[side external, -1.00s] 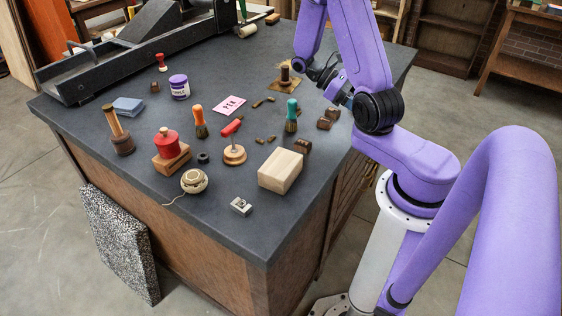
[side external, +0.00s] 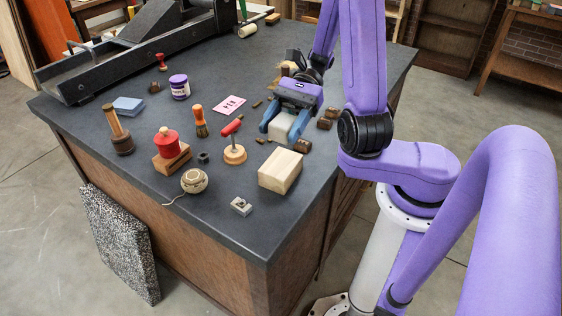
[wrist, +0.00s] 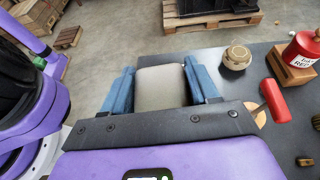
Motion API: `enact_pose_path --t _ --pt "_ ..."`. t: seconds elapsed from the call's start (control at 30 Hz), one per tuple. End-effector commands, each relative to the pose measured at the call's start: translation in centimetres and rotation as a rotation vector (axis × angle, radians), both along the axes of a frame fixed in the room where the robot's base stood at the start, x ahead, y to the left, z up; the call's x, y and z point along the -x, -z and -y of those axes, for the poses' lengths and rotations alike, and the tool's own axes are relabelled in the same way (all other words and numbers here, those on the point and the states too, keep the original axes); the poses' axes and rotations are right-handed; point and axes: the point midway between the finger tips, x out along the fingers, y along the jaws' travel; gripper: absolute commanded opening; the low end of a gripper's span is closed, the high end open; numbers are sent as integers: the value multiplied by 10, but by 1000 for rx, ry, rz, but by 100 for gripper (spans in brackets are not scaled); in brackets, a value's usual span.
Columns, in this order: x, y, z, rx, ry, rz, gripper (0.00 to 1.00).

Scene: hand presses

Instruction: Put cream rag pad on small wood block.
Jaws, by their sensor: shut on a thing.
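My gripper (side external: 284,124) is shut on the cream rag pad (side external: 282,128), which sits between its two blue fingers. In the wrist view the pad (wrist: 162,88) is a rounded, pale grey-cream piece between the fingers. It appears raised over the table's right part, though its exact height is hard to tell. The pale wood block (side external: 280,172), the likely small wood block, lies on the table in front of my gripper, toward the near edge, apart from the pad. Its top is bare. I cannot make out this block in the wrist view.
A red-handled tool on a round wood base (side external: 235,153) stands left of the pale block. Dark brown pieces (side external: 302,146) lie just right of my gripper. A small metal sharpener (side external: 241,206) and a twine ball (side external: 194,181) are near the front. The pale block's near side is clear.

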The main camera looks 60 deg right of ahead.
Motion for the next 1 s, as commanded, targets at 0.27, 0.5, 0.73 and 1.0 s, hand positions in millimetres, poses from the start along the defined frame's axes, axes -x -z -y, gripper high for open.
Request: enact_pose_path --t 0.27,0.5,0.73,1.0 --pt "-8 13 -3 -3 62 -5 29" --pt "-8 37 -3 -1 59 -3 29" --pt "-7 51 -3 -1 58 -3 29" --pt "-7 75 -3 0 57 0 29"
